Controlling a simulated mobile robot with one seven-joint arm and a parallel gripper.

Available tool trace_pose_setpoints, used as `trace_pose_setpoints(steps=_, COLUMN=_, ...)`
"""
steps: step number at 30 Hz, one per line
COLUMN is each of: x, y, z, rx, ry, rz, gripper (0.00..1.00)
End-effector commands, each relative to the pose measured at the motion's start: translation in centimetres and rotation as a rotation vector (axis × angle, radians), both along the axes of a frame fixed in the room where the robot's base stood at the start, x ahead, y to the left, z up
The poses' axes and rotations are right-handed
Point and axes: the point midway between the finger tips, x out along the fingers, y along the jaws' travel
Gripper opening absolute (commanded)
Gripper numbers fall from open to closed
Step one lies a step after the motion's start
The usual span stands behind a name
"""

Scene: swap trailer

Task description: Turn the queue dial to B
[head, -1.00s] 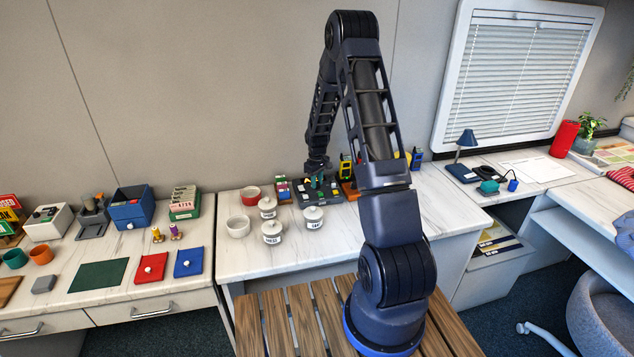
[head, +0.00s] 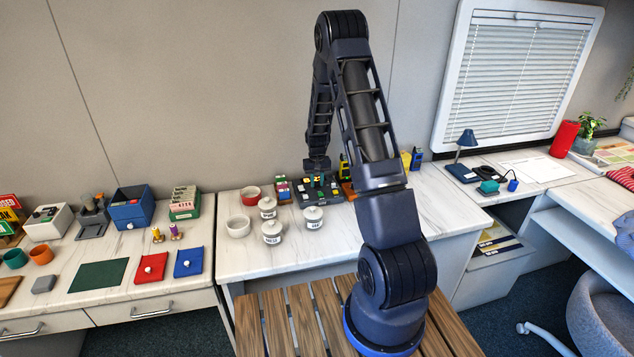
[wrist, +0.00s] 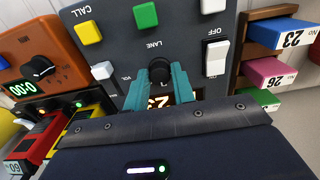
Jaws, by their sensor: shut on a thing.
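The queue console is a dark grey panel (wrist: 125,62) in the wrist view, upside down, with labels CALL, LANE, VOL and OFF. Its dial (wrist: 158,70), a dark knob by the LANE label, sits between my teal fingertips. My gripper (wrist: 160,76) is shut on this dial. The fingers hide most of the knob, so its pointer and the letter it stands at cannot be read. A lit display (wrist: 183,98) shows partly behind the fingers. In the head view the console (head: 335,194) is small, at the back of the middle counter, with my gripper (head: 318,177) over it.
Beside the dial are yellow (wrist: 89,32), green (wrist: 146,15) and white buttons and a white switch (wrist: 216,57). An orange timer (wrist: 40,50) and a rack of numbered tags (wrist: 272,72) flank the console. Lidded jars (head: 272,233) stand in front of it.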

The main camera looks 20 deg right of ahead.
Motion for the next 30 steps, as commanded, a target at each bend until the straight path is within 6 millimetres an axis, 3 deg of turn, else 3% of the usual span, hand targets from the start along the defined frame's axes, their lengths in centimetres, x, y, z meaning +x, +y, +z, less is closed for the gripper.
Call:
trace_pose_setpoints(steps=11, x=0.1, y=0.0, z=0.1, rx=0.000, ry=-0.002, rz=-0.004, gripper=0.02)
trace_pose_setpoints(steps=12, x=0.1, y=0.0, z=0.1, rx=0.000, ry=-0.002, rz=-0.004, gripper=0.31)
trace_pose_setpoints(steps=15, x=0.1, y=0.0, z=0.0, rx=0.000, ry=-0.002, rz=-0.004, gripper=0.47)
trace_pose_setpoints(steps=24, x=0.0, y=0.0, z=0.2, rx=0.000, ry=-0.001, rz=-0.004, gripper=0.47)
trace_pose_setpoints(steps=30, x=0.1, y=0.0, z=2.2, rx=0.000, ry=-0.003, rz=-0.003, gripper=0.47)
